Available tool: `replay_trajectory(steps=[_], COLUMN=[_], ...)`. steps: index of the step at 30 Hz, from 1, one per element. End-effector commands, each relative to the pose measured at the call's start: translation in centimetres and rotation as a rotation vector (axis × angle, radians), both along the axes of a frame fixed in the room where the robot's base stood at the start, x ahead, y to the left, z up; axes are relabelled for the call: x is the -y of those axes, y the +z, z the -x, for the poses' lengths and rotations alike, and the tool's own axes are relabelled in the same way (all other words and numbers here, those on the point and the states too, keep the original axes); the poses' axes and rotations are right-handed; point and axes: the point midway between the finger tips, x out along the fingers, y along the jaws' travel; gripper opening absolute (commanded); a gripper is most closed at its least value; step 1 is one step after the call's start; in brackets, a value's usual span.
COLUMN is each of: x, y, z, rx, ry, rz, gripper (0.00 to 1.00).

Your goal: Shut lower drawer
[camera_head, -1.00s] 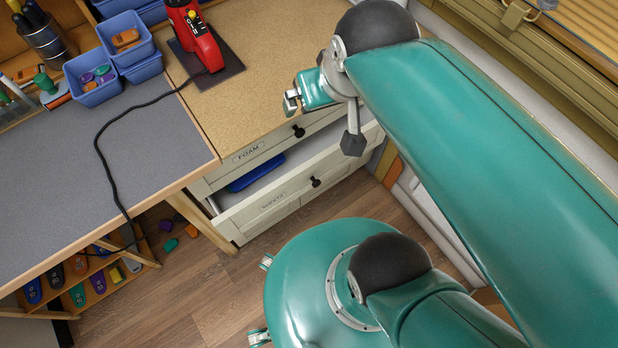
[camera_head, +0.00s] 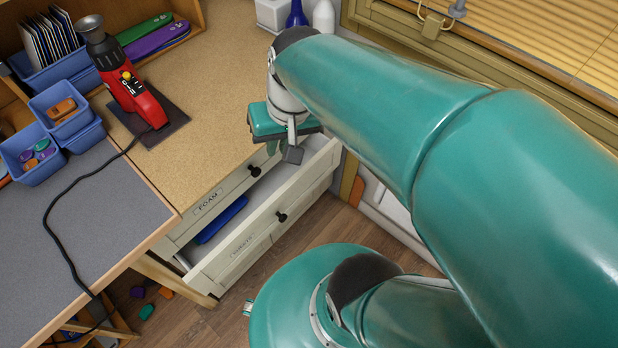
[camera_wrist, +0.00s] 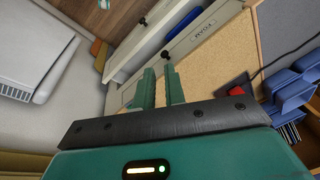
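The lower drawer (camera_head: 238,250) is pulled out of the cabinet. Its pale front has a dark round knob (camera_head: 282,217) and a label too blurred to read. A blue item (camera_head: 221,219) lies inside. The drawer marked FOAM (camera_head: 208,201) above it is closed. My gripper (camera_head: 274,147) is above the drawer's right end, by the worktop's front edge; its fingers are partly hidden in the head view. In the wrist view my gripper (camera_wrist: 160,88) has two teal fingers apart with nothing between them. The lower drawer's knob (camera_wrist: 143,21) shows beyond them.
Bottles (camera_head: 323,17) stand at the back. The wooden floor (camera_head: 310,230) is clear just before the drawer.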

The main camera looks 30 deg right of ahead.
Motion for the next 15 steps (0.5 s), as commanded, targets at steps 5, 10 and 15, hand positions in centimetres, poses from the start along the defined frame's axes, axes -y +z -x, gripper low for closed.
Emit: replay_trajectory(steps=[5, 10, 15], x=[1.8, 3.4, 5.3], y=[-4.1, -7.7, -11.2], z=[-1.0, -1.8, -2.5], rx=[-0.176, -0.306, -0.407], ry=[-0.156, -0.308, -0.468], rz=[-0.172, -0.357, -0.559], gripper=[0.00, 0.00, 0.00])
